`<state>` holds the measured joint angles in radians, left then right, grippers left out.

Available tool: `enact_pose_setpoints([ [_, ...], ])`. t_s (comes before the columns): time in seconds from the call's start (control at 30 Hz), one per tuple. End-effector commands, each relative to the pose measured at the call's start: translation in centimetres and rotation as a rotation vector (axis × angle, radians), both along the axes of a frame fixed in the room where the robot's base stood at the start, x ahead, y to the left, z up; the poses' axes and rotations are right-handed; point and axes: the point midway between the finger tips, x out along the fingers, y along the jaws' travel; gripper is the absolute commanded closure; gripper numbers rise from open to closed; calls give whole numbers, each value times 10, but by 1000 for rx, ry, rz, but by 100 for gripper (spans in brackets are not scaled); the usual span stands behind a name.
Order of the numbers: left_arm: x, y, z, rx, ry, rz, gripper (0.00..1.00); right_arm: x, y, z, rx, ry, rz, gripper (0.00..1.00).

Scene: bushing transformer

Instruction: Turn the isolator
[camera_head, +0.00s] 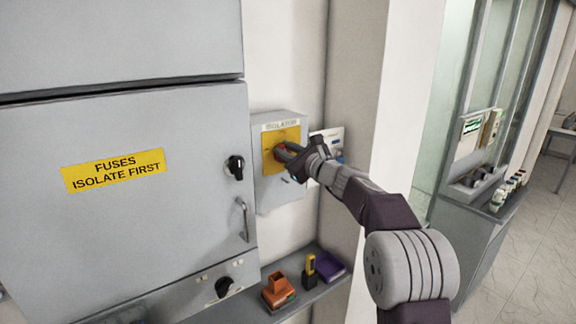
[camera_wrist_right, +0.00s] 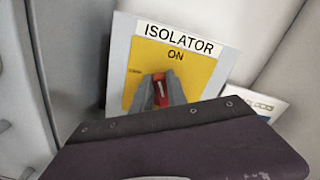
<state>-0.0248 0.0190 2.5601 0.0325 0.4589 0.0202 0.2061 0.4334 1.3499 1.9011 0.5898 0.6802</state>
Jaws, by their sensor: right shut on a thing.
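The isolator is a grey wall box (camera_head: 275,197) with a yellow plate (camera_head: 268,153) and a red handle (camera_head: 280,152). In the right wrist view the box's label reads ISOLATOR, and the yellow plate (camera_wrist_right: 200,72) reads ON above the red handle (camera_wrist_right: 161,93). My right gripper (camera_head: 287,153) reaches in from the right. Its two fingers (camera_wrist_right: 161,95) are shut on the red handle, one on each side. The handle looks about upright. The fingers hide part of the handle. My left gripper is not in view.
A grey fuse cabinet (camera_head: 120,220) with black knobs and a metal handle stands left of the isolator. A shelf below (camera_head: 250,309) holds an orange item (camera_head: 277,288), a black-and-yellow item (camera_head: 310,270) and a purple box (camera_head: 329,265). A white wall edge is at right.

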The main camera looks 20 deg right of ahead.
Motion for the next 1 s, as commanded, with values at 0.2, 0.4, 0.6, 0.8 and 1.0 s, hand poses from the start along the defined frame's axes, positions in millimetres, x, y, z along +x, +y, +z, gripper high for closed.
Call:
enact_pose_setpoints([
  [0.2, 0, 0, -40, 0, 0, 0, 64, -2, 5, -10, -194, -72, -2, 100],
  [0.4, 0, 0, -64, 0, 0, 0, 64, -3, 8, -14, -372, -136, -1, 100],
  [0.6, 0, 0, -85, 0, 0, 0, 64, -4, 11, -17, -550, -201, -2, 100],
  [0.8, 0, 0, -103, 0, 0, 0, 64, -5, 13, -21, -716, -261, -2, 100],
  [1.0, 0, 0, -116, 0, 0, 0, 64, -5, 14, -24, -851, -310, -1, 100],
])
